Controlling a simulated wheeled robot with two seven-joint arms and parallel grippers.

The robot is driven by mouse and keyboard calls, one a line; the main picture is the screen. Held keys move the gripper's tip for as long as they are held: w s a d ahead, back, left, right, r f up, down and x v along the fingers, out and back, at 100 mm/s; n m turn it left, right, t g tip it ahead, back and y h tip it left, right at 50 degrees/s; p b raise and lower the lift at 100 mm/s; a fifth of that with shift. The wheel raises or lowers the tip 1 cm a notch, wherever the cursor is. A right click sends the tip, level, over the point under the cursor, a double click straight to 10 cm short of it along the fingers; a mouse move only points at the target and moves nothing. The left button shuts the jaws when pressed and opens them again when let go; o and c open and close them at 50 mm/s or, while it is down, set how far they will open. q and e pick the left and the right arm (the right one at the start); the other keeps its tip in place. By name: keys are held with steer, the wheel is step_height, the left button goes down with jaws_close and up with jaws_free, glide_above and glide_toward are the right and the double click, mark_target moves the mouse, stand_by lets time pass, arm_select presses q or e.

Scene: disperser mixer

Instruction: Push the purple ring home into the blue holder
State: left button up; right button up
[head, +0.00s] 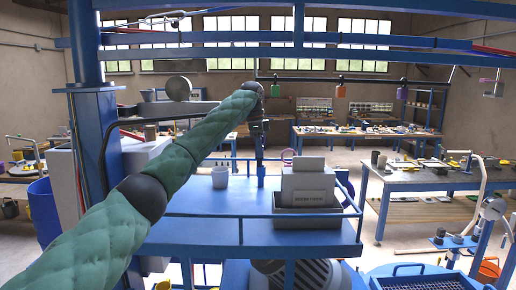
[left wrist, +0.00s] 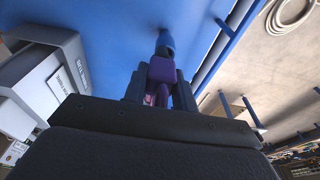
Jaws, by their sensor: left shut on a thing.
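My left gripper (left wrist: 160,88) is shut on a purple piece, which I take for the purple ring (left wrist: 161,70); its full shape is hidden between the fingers. The blue holder (left wrist: 165,43) stands just beyond the ring in the left wrist view, in line with it. I cannot tell whether the ring touches or enters the holder. In the head view my left gripper (head: 260,150) points down over the blue holder (head: 261,174) on the blue deck. The ring is not clear there. My right gripper is not in view.
Blue rails (head: 240,217) edge the deck. A pinkish loop (head: 287,154) shows behind. Overhead are blue beams (head: 300,38).

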arm_select(q)
steer(key=shift+w+d+f, duration=0.3)
steer(key=shift+d, duration=0.05)
steer(key=shift+w+d, duration=0.1)
steer(key=shift+w, duration=0.25)
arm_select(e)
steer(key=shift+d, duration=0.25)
arm_select(q)
steer(key=shift+c, duration=0.2)
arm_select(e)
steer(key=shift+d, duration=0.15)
arm_select(q)
jaws_close()
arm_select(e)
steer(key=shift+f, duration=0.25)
